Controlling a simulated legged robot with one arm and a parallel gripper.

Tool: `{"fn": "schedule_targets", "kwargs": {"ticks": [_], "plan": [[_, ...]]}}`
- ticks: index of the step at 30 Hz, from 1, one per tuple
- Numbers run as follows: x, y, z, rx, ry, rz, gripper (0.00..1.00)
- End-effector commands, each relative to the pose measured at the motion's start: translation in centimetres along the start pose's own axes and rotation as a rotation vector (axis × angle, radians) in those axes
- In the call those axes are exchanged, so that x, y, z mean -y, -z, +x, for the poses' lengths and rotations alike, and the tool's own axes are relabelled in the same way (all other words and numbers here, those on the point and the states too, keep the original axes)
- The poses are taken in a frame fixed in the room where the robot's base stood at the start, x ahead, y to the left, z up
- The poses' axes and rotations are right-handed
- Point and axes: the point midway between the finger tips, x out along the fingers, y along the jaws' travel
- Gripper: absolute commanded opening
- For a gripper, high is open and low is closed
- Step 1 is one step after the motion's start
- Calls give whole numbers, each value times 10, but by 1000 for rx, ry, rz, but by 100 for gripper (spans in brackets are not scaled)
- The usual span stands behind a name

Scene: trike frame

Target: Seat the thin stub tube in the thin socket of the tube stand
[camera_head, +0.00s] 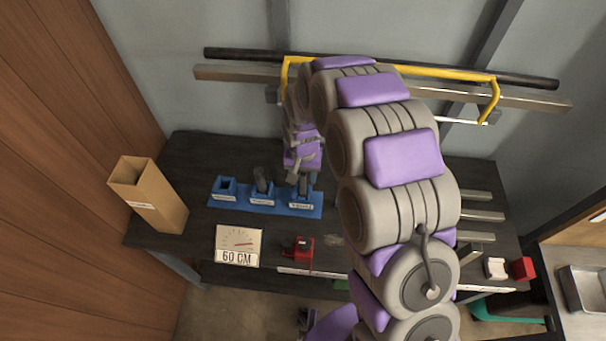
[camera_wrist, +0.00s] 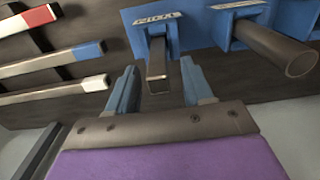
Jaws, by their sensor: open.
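The blue tube stand (camera_head: 283,208) lies on the dark bench with three labelled sockets in a row. Its left socket (camera_head: 226,188) looks empty. A dark round tube (camera_head: 262,180) stands in the middle socket and shows at the right of the wrist view (camera_wrist: 275,45). A narrow square tube (camera_wrist: 157,68) stands in the socket at the stand's right end. My gripper (camera_wrist: 160,88) is open, with its blue fingers on either side of the square tube, apart from it. In the head view my gripper (camera_head: 303,182) is over the right socket and partly hides it. Small labels are not readable.
A cardboard box (camera_head: 152,195) stands at the bench's left. A dial sign (camera_head: 238,246) and a red block (camera_head: 298,248) sit at the front edge. Several metal bars (camera_head: 475,215) lie at the right. A yellow bar (camera_head: 440,73) runs along the back wall.

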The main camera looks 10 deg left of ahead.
Motion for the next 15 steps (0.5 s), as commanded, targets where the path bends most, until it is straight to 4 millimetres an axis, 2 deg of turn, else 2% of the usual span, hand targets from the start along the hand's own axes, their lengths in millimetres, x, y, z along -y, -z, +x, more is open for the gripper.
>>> {"fn": "schedule_targets", "kwargs": {"ticks": [8,15], "plan": [[0,1,-35,-2,1,1,51],[-1,1,-86,-6,4,1,51]]}}
